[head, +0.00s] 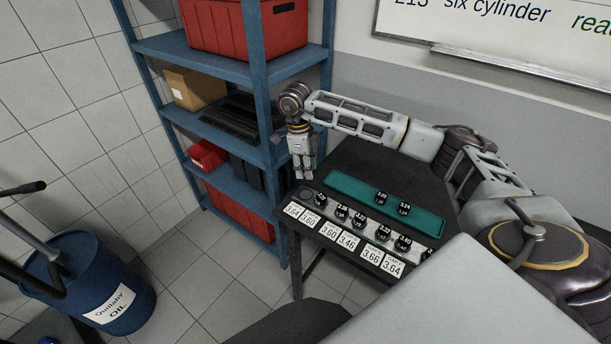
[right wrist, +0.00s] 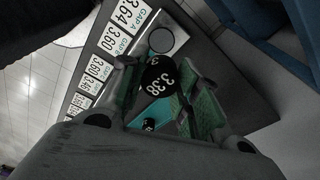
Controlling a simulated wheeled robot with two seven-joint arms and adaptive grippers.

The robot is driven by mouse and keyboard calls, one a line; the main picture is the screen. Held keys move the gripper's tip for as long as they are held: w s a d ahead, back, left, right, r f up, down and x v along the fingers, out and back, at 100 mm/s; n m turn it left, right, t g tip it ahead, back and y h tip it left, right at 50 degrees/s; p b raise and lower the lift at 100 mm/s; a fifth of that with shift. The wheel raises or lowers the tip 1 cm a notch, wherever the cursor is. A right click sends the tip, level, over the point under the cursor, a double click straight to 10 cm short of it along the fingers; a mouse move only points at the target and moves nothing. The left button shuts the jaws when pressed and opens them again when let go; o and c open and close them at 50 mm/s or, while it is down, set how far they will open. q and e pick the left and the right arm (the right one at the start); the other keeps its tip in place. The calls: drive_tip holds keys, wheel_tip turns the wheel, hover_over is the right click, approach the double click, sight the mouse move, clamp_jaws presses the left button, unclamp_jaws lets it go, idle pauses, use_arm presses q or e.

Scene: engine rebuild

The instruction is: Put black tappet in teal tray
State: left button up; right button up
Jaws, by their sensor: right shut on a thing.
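Several black tappets (head: 359,219) with white numbers stand in a row in a grey rack along the table's front edge. My right gripper (head: 303,176) is above the table's left end, near the empty slot. In the right wrist view a black tappet marked 3.38 (right wrist: 158,79) is between its shut fingers. My left gripper is out of view.
White number cards (head: 330,231) line the front of the dark table (head: 350,160). A blue shelf (head: 232,70) with red bins stands close to the table's left end. A blue oil drum (head: 85,280) stands at lower left.

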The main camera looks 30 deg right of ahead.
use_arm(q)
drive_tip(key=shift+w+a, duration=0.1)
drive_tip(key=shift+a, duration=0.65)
use_arm(e)
drive_tip(key=shift+r, duration=0.2)
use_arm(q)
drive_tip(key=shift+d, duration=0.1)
